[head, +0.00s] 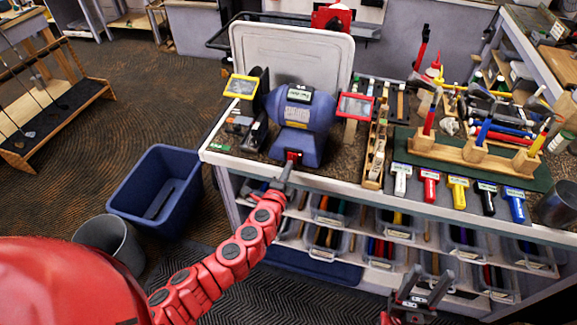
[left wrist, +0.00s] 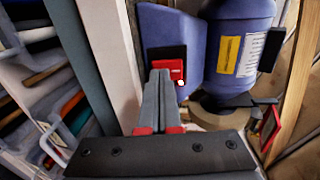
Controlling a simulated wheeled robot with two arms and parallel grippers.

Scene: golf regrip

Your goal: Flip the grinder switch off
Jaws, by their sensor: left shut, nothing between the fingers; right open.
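The blue bench grinder (head: 303,113) stands on the workbench, with a yellow-framed shield on its left and a red-framed shield on its right. Its red switch (head: 293,156) is on the front of the base. In the left wrist view the red switch (left wrist: 170,70) sits on a black plate, partly hidden behind the fingertips. My left gripper (head: 286,167) is shut and empty, its tips right at the switch; I cannot tell whether they touch. It also shows in the left wrist view (left wrist: 160,76). My right gripper (head: 428,285) is open and empty, low in front of the shelves.
The workbench edge (head: 335,190) runs below the grinder, over shelves of bins with grips. A wooden rack (head: 476,150) with tools and several coloured tools stand to the right. A blue bin (head: 160,190) and grey bucket (head: 108,238) are on the floor at left.

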